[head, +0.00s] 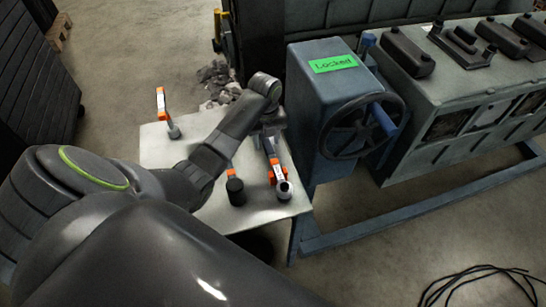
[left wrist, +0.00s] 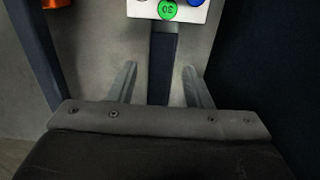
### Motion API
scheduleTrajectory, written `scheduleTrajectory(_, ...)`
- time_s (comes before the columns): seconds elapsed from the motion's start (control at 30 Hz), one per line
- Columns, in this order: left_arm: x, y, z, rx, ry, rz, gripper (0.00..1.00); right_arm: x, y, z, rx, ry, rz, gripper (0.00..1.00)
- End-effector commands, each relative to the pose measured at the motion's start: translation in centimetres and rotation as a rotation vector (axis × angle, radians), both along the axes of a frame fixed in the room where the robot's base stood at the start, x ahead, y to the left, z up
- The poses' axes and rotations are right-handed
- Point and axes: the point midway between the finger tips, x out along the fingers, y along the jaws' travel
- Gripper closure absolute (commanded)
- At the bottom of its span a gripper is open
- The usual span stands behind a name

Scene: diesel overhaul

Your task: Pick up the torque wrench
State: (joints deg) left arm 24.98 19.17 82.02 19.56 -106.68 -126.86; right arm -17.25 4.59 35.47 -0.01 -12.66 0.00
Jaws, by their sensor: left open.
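A tool that looks like the torque wrench (head: 281,178), with orange parts and a round grey head, lies at the right edge of the small pale table (head: 212,215). My left gripper (head: 268,137) is over its far end. In the left wrist view, the open fingers (left wrist: 160,83) stand either side of a dark bar (left wrist: 164,55), with gaps on both sides. The bar meets a white block (left wrist: 188,14) with coloured discs, one green and marked 30. I cannot tell whether the fingers are level with the bar. My right gripper is not in view.
A black-ended tool (head: 235,190) and an orange-handled tool (head: 161,104) are also on the table. A blue housing (head: 333,110) with a handwheel (head: 350,130) and a green "Locked" label stands close on the right. Rubble (head: 217,78) lies behind, cables (head: 480,272) at front right.

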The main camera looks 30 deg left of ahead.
Motion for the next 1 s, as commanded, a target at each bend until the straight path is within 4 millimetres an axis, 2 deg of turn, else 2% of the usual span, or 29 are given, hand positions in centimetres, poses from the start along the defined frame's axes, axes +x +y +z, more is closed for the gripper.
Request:
scheduleTrajectory(0.2, 0.01, 0.01, -0.07, 0.000, 0.000, 0.000, 0.55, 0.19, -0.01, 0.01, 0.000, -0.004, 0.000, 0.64)
scheduleTrajectory(0.5, 0.02, 0.02, -0.03, 0.001, -0.001, 0.000, 0.94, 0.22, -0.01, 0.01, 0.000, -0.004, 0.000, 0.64)
scheduleTrajectory(0.57, 0.03, 0.03, -0.02, 0.001, -0.001, 0.000, 1.00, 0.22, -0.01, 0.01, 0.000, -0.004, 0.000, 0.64)
scheduleTrajectory(1.0, 0.04, 0.05, 0.00, 0.002, -0.001, 0.000, 1.00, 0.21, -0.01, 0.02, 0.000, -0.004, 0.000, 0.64)
